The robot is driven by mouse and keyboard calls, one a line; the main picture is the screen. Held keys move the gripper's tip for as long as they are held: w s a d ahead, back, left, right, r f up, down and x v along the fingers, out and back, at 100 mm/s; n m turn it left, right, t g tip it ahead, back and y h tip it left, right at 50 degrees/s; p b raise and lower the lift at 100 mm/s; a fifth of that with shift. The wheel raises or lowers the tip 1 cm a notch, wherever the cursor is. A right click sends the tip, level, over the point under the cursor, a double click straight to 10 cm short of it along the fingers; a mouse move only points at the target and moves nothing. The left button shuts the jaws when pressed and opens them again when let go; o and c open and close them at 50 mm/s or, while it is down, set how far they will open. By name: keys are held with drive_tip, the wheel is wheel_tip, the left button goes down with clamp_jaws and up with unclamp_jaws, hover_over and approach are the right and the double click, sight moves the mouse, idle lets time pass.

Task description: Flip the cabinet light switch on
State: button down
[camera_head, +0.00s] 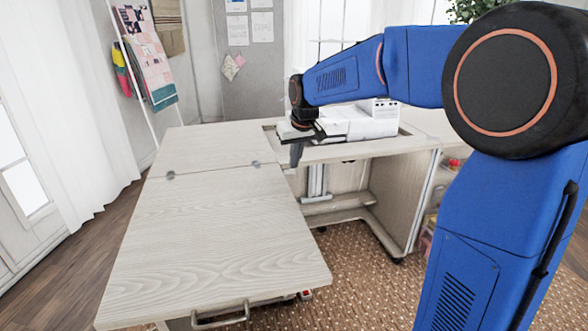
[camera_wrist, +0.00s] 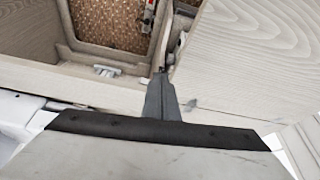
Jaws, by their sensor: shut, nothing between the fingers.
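The sewing cabinet's pale wood top (camera_head: 220,220) fills the middle of the head view, with a hinged leaf toward the front. My gripper (camera_head: 296,158) points down at the front edge of the cabinet, near the hinge line. In the wrist view my gripper (camera_wrist: 161,90) is shut and empty, its grey fingers together over the cabinet's edge. I cannot clearly pick out the light switch. A small white fitting (camera_wrist: 105,71) lies inside the open cabinet, left of the fingers; I cannot tell what it is.
A white sewing machine (camera_head: 360,120) sits in the cabinet top beside my arm. The open knee space (camera_head: 340,185) shows below the edge. A metal handle (camera_head: 222,316) is at the leaf's near end, with a small red part (camera_head: 306,294) beside it. The leaf is clear.

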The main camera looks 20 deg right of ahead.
drive_tip(key=shift+v, duration=1)
drive_tip(key=shift+a, duration=0.1)
drive_tip(key=s+d, duration=0.2)
drive_tip(key=s, duration=0.8)
drive_tip(key=s+d, duration=0.2)
drive_tip(key=s, duration=0.9)
drive_tip(key=s+d+f, duration=0.1)
drive_tip(key=s+f, duration=0.1)
drive_tip(key=s, duration=0.4)
drive_tip(key=s+f+m, duration=0.1)
drive_tip(key=s+f, duration=0.2)
drive_tip(key=s, duration=0.3)
drive_tip(key=s+d+f, duration=0.1)
drive_tip(key=s+f, duration=0.2)
drive_tip(key=s, duration=0.3)
drive_tip(key=shift+s+d+h, duration=0.2)
drive_tip(key=shift+d+h, duration=0.1)
drive_tip(key=shift+f, duration=0.1)
